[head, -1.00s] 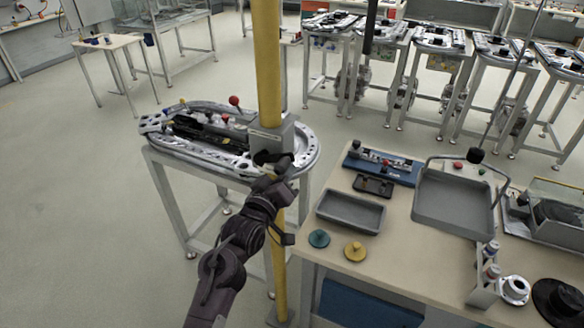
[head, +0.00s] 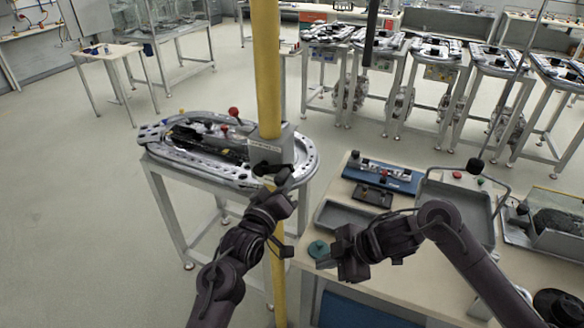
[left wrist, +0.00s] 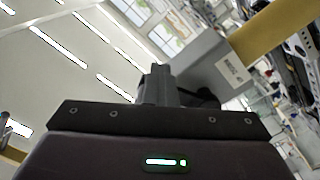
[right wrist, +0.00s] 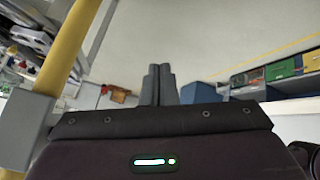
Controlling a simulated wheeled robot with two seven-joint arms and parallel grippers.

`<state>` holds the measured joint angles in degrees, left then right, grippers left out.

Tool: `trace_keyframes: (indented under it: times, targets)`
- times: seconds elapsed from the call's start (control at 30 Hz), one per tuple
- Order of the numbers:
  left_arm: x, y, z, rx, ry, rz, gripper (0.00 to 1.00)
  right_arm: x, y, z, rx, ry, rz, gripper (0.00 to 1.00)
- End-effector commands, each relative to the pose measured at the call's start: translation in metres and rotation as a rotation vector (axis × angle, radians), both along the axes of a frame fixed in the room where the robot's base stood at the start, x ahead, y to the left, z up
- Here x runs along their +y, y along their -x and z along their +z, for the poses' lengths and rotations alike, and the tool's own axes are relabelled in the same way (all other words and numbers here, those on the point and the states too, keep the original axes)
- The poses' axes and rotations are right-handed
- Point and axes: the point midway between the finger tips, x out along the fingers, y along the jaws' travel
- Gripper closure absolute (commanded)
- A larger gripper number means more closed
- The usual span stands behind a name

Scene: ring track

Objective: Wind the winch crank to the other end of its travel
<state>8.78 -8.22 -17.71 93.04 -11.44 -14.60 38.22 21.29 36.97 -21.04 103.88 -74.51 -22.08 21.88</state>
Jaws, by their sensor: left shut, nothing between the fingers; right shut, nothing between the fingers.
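The winch is a grey box (head: 268,146) with a label, fixed on a yellow post (head: 267,60); it also shows in the left wrist view (left wrist: 212,66). A dark crank part (head: 262,168) is at the box's lower front, mostly hidden by my left gripper (head: 282,174). My left gripper is shut and empty, close in front of the box; contact cannot be told. In the left wrist view its fingers (left wrist: 157,86) are together beside a dark rounded part (left wrist: 207,98). My right gripper (head: 328,262) is shut and empty, lower and right of the post; its fingers (right wrist: 158,84) are together.
An oval ring track (head: 175,130) on a metal stand is behind the post. At right, a workbench (head: 312,238) holds a grey tray (head: 455,190), a blue fixture (head: 400,180) and a teal knob (head: 318,249) close to my right gripper. Open floor lies at left.

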Motion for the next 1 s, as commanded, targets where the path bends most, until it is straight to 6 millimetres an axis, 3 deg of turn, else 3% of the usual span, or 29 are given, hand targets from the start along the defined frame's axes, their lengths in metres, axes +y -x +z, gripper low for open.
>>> trace_keyframes:
  times: [0.03,0.3,0.4,0.47,0.67,1.0]
  targets:
    - [0.000,0.000,0.000,0.001,0.000,-0.001,1.00,-0.002,-0.013,0.036,-0.029,-0.032,-0.023,1.00]
    - [0.000,0.000,0.000,0.001,0.000,-0.001,1.00,-0.007,-0.068,0.174,0.024,-0.420,-0.250,1.00]
    - [-0.001,0.000,-0.001,0.001,-0.001,-0.001,1.00,-0.011,-0.077,0.213,0.053,-0.541,-0.293,1.00]
    - [-0.001,0.000,-0.001,0.001,-0.001,-0.001,1.00,-0.013,-0.080,0.228,0.066,-0.588,-0.306,1.00]
    - [-0.001,0.000,-0.001,0.001,-0.001,-0.001,1.00,-0.006,-0.088,0.241,0.086,-0.645,-0.321,1.00]
    - [0.000,0.000,0.000,0.001,-0.001,-0.001,1.00,0.050,-0.119,0.218,0.088,-0.642,-0.319,1.00]
